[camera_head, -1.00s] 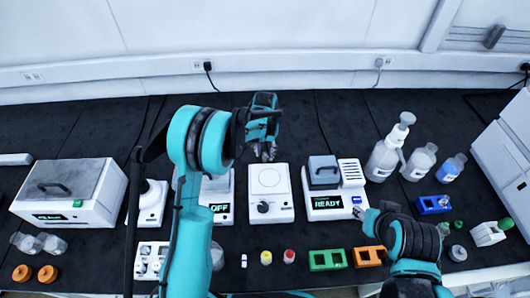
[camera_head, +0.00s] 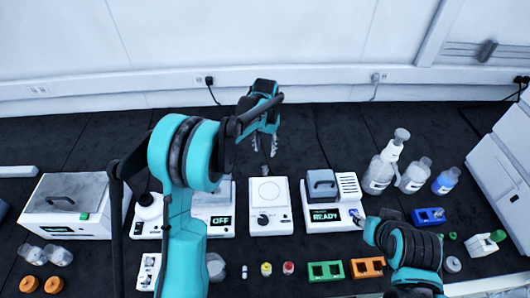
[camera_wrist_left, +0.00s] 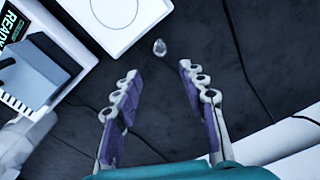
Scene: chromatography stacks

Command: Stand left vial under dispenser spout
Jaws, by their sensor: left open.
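My left gripper (camera_head: 266,147) hangs over the back of the bench, behind the white stirrer plate. In the left wrist view it is open (camera_wrist_left: 158,70), with nothing between its fingers. A small clear object (camera_wrist_left: 160,47), perhaps a vial, is on the dark bench just beyond the fingertips, beside the stirrer plate's corner; I cannot tell if it stands. Small vials with white (camera_head: 244,271), yellow (camera_head: 266,269) and red (camera_head: 288,268) caps stand at the front. A pump-topped bottle (camera_head: 379,175), likely the dispenser, stands at the back right. My right gripper (camera_head: 360,217) is small and partly hidden.
The stirrer plate (camera_head: 267,192) stands between a unit showing OFF (camera_head: 222,221) and one showing READY (camera_head: 325,215). Green (camera_head: 325,270) and orange (camera_head: 367,267) racks sit in front. Two more bottles (camera_head: 414,175) stand right of the dispenser. The back strip is mostly clear.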

